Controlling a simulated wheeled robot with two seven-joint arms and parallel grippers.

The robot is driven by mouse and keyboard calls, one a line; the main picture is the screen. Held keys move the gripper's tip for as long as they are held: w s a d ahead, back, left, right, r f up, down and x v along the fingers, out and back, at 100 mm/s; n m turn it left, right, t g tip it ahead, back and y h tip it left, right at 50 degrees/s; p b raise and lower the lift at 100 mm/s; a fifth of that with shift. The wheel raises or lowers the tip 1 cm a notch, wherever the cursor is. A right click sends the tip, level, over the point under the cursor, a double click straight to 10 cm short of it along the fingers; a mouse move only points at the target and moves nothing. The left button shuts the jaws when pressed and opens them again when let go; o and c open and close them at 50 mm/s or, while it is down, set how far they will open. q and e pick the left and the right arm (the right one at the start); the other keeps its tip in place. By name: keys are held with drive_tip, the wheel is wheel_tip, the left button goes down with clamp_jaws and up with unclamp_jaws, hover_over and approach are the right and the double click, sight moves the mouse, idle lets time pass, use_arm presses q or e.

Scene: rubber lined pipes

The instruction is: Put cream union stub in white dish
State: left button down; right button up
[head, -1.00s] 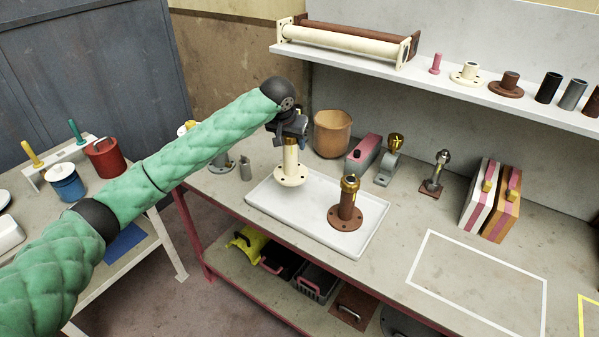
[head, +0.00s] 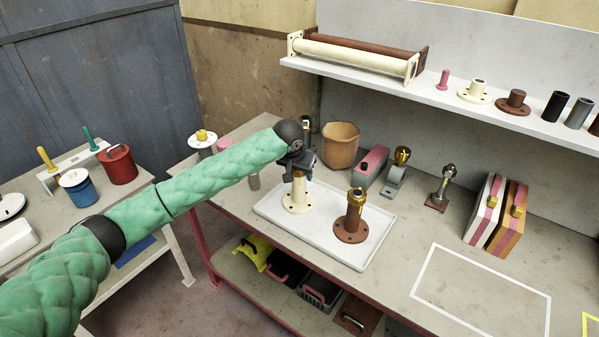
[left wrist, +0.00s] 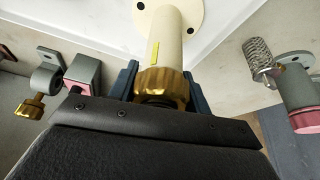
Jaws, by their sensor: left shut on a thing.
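The cream union stub (head: 297,194) is upright, flange down, in my left gripper (head: 299,172). In the left wrist view the dark fingers (left wrist: 160,88) are shut around its gold nut (left wrist: 161,84), and its cream pipe (left wrist: 168,40) leads to the flange. The white dish (head: 325,250) is a shallow rectangular tray on the bench. The stub's flange is inside the dish outline, at or just above its floor; I cannot tell whether it touches. A brown flanged stub with a gold top (head: 353,220) stands in the dish, right of the cream one. My right gripper is out of view.
Behind the dish are a tan pot (head: 340,146), a pink-grey block (head: 371,165) and a gold-topped fitting (head: 397,172). A shelf (head: 440,97) with pipes and flanges overhangs the back. A white-outlined bench area (head: 480,290) at right is clear.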

use_arm(q)
drive_tip(key=c, duration=0.7)
unclamp_jaws()
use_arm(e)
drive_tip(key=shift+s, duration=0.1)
use_arm(q)
drive_tip(key=shift+o, duration=0.2)
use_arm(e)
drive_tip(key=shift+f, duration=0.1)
use_arm(q)
drive_tip(key=shift+s+r, duration=0.15)
drive_tip(key=shift+r, duration=0.25)
drive_tip(key=b+v, duration=0.3)
drive_tip(key=v, duration=0.8)
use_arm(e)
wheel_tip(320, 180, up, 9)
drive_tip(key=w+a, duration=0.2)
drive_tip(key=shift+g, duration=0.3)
use_arm(q)
drive_tip(key=shift+r, duration=0.1)
